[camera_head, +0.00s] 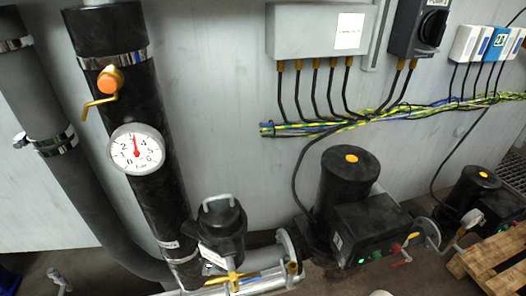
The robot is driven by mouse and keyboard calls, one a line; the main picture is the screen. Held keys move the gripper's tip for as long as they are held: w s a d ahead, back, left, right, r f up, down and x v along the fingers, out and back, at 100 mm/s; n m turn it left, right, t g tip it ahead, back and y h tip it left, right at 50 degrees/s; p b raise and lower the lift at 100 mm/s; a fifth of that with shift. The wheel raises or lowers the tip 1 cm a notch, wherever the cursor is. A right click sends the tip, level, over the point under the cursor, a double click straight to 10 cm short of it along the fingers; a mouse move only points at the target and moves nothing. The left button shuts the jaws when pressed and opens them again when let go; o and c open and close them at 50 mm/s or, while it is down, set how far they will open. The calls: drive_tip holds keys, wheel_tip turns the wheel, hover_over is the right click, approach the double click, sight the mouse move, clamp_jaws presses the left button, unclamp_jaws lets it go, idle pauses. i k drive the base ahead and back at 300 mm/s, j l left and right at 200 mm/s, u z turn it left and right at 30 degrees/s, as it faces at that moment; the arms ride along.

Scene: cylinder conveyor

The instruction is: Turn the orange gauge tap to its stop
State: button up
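The orange gauge tap (109,80) sits on a thick black vertical pipe (108,35) at the upper left. It has a round orange knob and a brass lever that reaches down and to the left, its end bent downward. A round white pressure gauge (136,149) is on the same pipe just below the tap. Its red needle points nearly straight up, close to the 3. My gripper is not in view, and nothing touches the tap.
A second dark pipe (62,170) runs close on the left. A black pump (350,190), a black canister (219,230) and a yellow-handled valve (232,279) stand low. A grey junction box (318,31) and cables are on the wall. A wooden pallet (492,265) lies at lower right.

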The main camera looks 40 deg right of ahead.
sight(468, 250)
drive_tip(key=l+z, duration=0.1)
drive_tip(key=z, duration=0.3)
drive_tip(key=i+z, duration=0.1)
drive_tip(key=z, duration=0.75)
drive_tip(key=i+z, duration=0.15)
drive_tip(key=z, duration=0.3)
drive_tip(key=i+z, duration=0.1)
drive_tip(key=z, duration=0.3)
